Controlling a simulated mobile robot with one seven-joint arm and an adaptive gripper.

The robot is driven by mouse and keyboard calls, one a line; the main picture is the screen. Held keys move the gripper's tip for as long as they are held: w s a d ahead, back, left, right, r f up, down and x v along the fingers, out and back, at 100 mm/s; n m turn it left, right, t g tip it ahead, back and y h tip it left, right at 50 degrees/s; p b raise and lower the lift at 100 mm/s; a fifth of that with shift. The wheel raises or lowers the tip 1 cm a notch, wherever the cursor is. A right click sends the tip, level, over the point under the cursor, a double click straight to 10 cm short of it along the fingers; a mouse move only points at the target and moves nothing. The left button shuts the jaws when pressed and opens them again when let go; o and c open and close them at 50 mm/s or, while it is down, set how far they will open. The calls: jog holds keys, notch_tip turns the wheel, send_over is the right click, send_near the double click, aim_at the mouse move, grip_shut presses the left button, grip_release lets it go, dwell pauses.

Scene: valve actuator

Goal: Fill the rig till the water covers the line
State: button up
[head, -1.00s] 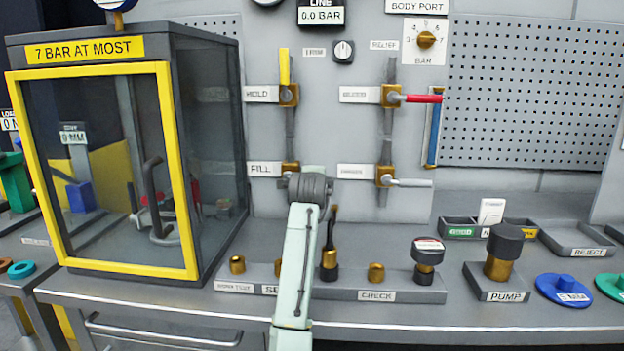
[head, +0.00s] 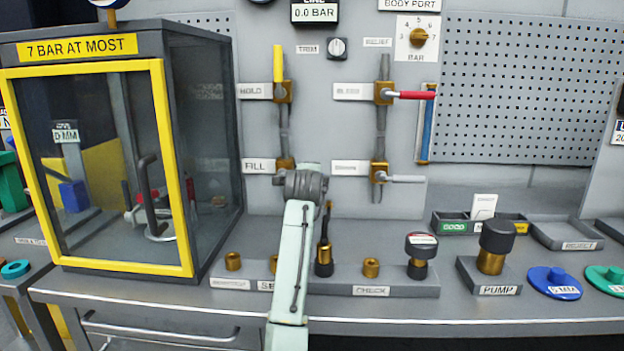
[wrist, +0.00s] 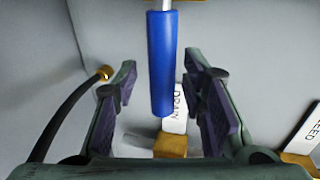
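The fill valve (head: 284,163) sits beside its FILL label (head: 258,166) on the back panel; my arm hides its lever in the head view. In the wrist view a blue lever handle (wrist: 161,60) lies between the two fingers of my gripper (wrist: 160,85). The fingers are apart, with a visible gap on each side of the handle. My gripper is hidden behind my arm in the head view. An upright blue strip (head: 426,125) stands right of the bleed valve; I cannot tell a water level or line on it. The line gauge (head: 315,12) reads 0.0 BAR.
The yellow hold lever (head: 278,62) points up. The red bleed lever (head: 416,95) and grey drain lever (head: 405,179) point right. A yellow-framed cabinet (head: 100,165) stands left. The pump (head: 490,262) and trays (head: 566,234) are on the right of the bench.

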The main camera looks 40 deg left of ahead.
jog(key=v, duration=1.2)
jog(key=shift+r, duration=0.1)
